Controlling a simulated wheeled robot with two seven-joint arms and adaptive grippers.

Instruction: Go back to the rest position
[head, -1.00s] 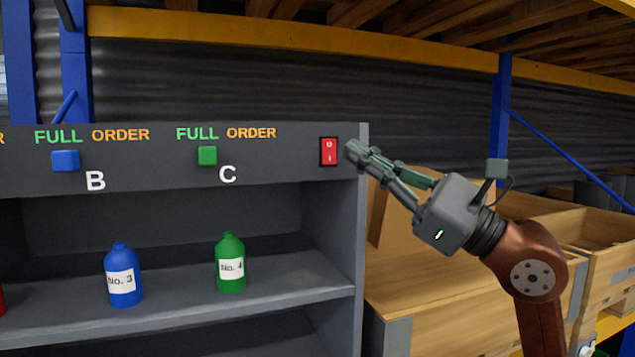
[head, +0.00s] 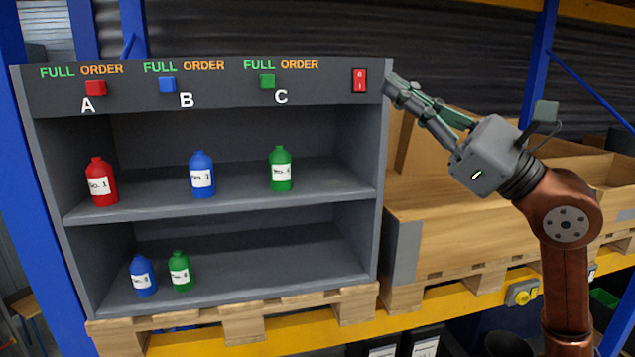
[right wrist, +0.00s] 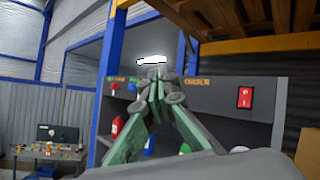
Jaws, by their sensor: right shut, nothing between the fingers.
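My right gripper (head: 392,86) is shut and empty. It is raised at the right end of the shelf's sign panel, close to the red rocker switch (head: 359,80); I cannot tell whether they touch. In the right wrist view, the shut fingertips (right wrist: 155,72) point up and forward, and the red switch (right wrist: 245,97) shows to their right, apart from them. My right arm (head: 567,250) is bent and stands in front of the right side of the place. My left gripper does not show.
A grey shelf unit (head: 220,212) holds red, blue and green bottles on two levels. Its panel has a red button (head: 96,88), a blue one (head: 167,85) and a green one (head: 267,81). Wooden crates (head: 450,235) stand right of it, behind my arm. A blue post (head: 540,60) rises behind.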

